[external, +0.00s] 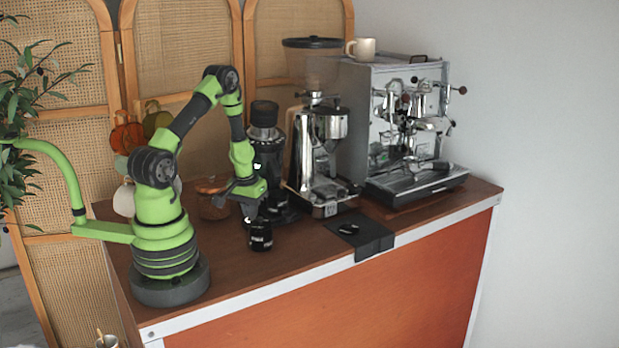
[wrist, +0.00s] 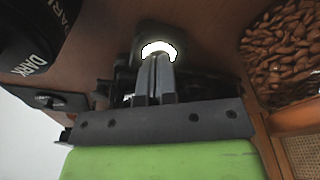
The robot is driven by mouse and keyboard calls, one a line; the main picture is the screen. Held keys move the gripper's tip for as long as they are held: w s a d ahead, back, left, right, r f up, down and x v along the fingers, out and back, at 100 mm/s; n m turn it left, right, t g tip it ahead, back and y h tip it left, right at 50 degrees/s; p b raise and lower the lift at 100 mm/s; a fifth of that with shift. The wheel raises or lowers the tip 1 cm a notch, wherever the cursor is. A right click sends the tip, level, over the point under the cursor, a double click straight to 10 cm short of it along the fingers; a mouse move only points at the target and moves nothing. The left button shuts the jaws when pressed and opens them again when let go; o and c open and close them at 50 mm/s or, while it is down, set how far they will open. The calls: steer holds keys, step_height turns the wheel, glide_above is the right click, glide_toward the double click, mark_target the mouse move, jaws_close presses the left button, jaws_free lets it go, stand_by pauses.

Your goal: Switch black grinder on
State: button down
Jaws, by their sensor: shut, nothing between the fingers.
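The black grinder (external: 266,150) stands upright on the wooden counter, left of the chrome grinder. My gripper (external: 250,207) is low in front of it, close to its base. In the wrist view my gripper (wrist: 157,68) has its two fingers together and empty. A bright white glowing ring (wrist: 158,48) shows right at the fingertips, partly hidden by them. I cannot tell whether the fingertips touch it. A black canister (external: 260,236) stands just below my gripper; in the wrist view a black canister lettered DARK (wrist: 38,45) is at upper left.
A container of coffee beans (external: 213,200) is left of the black grinder; beans (wrist: 284,52) fill the right of the wrist view. A chrome grinder (external: 318,160) and an espresso machine (external: 408,130) stand to the right. A black mat (external: 362,234) hangs over the counter's front edge.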

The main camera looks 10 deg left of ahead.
steer(key=shift+r, duration=2.7)
steer(key=shift+r, duration=0.1)
steer(key=s+a+r+t, duration=0.1)
steer(key=s+a+r, duration=0.3)
steer(key=r, duration=0.3)
steer(key=s+a+r+t+y, duration=0.1)
steer(key=s+a+r, duration=0.3)
steer(key=r, duration=0.4)
steer(key=s+a+r+m+t+y, duration=0.1)
steer(key=s+a+r+t, duration=0.2)
steer(key=s+r, duration=0.3)
steer(key=shift+s+a+r, duration=0.3)
steer(key=shift+a+r, duration=0.35)
steer(key=shift+r, duration=0.2)
